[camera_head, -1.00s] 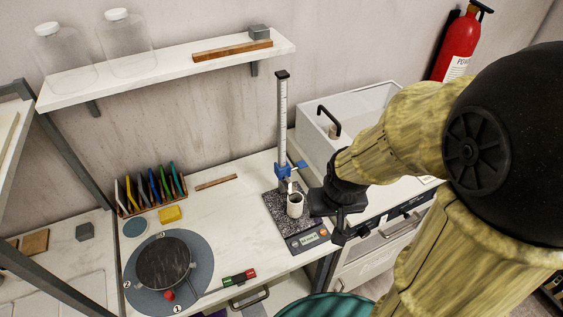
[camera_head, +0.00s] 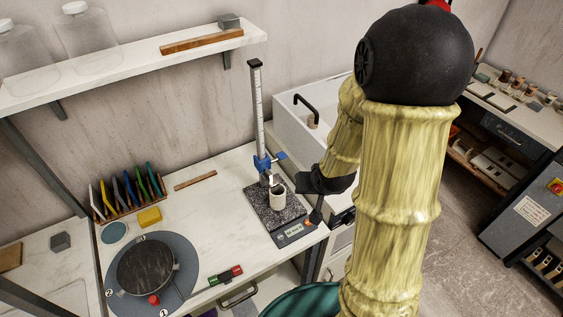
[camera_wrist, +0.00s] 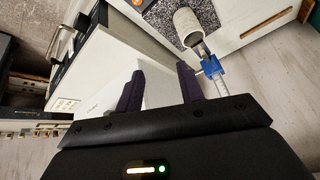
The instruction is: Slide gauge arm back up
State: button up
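The height gauge has a tall ruled post (camera_head: 259,110), a blue slider (camera_head: 262,163) low on it, and a speckled dark base (camera_head: 262,213) with a display. A pale cup (camera_head: 278,198) stands on the base, just below and beside the slider's arm; I cannot tell if they touch. My gripper (camera_head: 312,215) is right of the gauge, its fingers partly hidden in the head view. In the wrist view my gripper (camera_wrist: 160,85) is open and empty. The blue slider (camera_wrist: 212,66) and the cup (camera_wrist: 187,27) lie just beyond its right finger, outside the gap.
A white sink (camera_head: 290,128) with a black tap stands behind and right of the gauge. A wall shelf (camera_head: 130,58) hangs at upper left. A turntable (camera_head: 180,252) and a rack of coloured tools (camera_head: 128,195) are on the left. The counter between is mostly clear.

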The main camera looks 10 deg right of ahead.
jog(key=w+d+f+m+t+y+b, duration=0.1)
jog(key=w+f+m+t+y+b, duration=0.3)
jog(key=f+m+t, duration=0.5)
jog(key=m+t+y+b, duration=0.1)
jog(key=m+t, duration=0.1)
jog(key=m, duration=0.1)
jog(key=shift+d, duration=0.4)
jog(key=shift+w+f, duration=0.1)
jog(key=shift+f, duration=0.05)
